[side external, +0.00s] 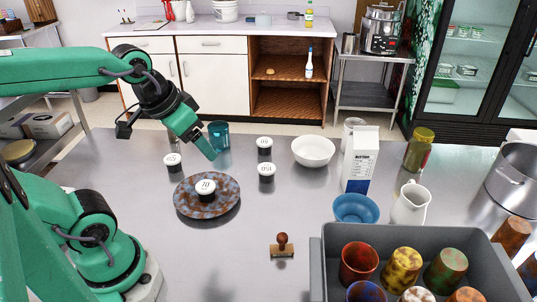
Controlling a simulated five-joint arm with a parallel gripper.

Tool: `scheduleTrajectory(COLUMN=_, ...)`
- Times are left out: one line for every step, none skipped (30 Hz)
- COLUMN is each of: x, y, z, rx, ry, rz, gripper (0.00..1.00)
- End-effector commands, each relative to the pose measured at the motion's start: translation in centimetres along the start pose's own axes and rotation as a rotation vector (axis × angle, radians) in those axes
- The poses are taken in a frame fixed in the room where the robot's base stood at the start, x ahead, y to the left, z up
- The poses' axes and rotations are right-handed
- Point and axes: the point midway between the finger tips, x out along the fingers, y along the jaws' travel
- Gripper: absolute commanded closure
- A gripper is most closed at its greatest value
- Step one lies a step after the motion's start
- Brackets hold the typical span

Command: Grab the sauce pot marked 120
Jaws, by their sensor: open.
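Several small dark sauce pots with white marked lids stand on the steel table. One (205,190) sits on a rust-and-blue mottled plate (232,204); its mark looks like 70. One (173,163) stands left of the plate. Two more stand right of the plate, a rear one (264,147) and a nearer one (266,173) whose mark looks like 054. The marks are too small to tell surely which pot reads 120. My gripper (209,152) is open and empty, pointing down to the right above the table, behind the plate and apart from the pots.
A teal cup (219,135) stands close behind my gripper. A white bowl (313,151), milk carton (360,160), blue bowl (356,208) and white jug (410,203) stand to the right. A grey crate (325,262) of cups and a stamp (282,247) are in front.

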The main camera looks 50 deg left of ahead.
Motion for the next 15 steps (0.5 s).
scheduleTrajectory(x=0.4, y=-0.7, z=-0.5, rx=-0.015, ry=-0.016, rz=-0.011, gripper=0.3)
scheduleTrajectory(x=0.6, y=-1.0, z=-0.7, rx=-0.021, ry=-0.026, rz=-0.016, gripper=0.3)
scheduleTrajectory(x=0.9, y=-1.6, z=-1.1, rx=-0.033, ry=-0.038, rz=-0.025, gripper=0.3)
scheduleTrajectory(x=1.2, y=-2.0, z=-1.3, rx=-0.041, ry=-0.048, rz=-0.031, gripper=0.3)
scheduleTrajectory(x=1.5, y=-2.5, z=-1.6, rx=-0.051, ry=-0.06, rz=-0.037, gripper=0.3)
scheduleTrajectory(x=1.9, y=-3.2, z=-1.9, rx=-0.062, ry=-0.073, rz=-0.045, gripper=0.3)
scheduleTrajectory(x=2.1, y=-3.7, z=-2.2, rx=-0.071, ry=-0.084, rz=-0.05, gripper=0.3)
scheduleTrajectory(x=2.5, y=-4.3, z=-2.4, rx=-0.081, ry=-0.094, rz=-0.056, gripper=0.3)
scheduleTrajectory(x=2.9, y=-5.0, z=-2.7, rx=-0.093, ry=-0.108, rz=-0.063, gripper=0.3)
scheduleTrajectory(x=3.2, y=-5.6, z=-2.9, rx=-0.102, ry=-0.12, rz=-0.067, gripper=0.3)
scheduleTrajectory(x=3.5, y=-6.2, z=-3.1, rx=-0.111, ry=-0.13, rz=-0.072, gripper=0.3)
scheduleTrajectory(x=4.0, y=-6.9, z=-3.3, rx=-0.124, ry=-0.144, rz=-0.078, gripper=0.3)
scheduleTrajectory(x=4.3, y=-7.6, z=-3.5, rx=-0.134, ry=-0.155, rz=-0.082, gripper=0.3)
scheduleTrajectory(x=4.7, y=-8.2, z=-3.6, rx=-0.143, ry=-0.166, rz=-0.086, gripper=0.3)
scheduleTrajectory(x=5.2, y=-9.0, z=-3.7, rx=-0.156, ry=-0.18, rz=-0.09, gripper=0.3)
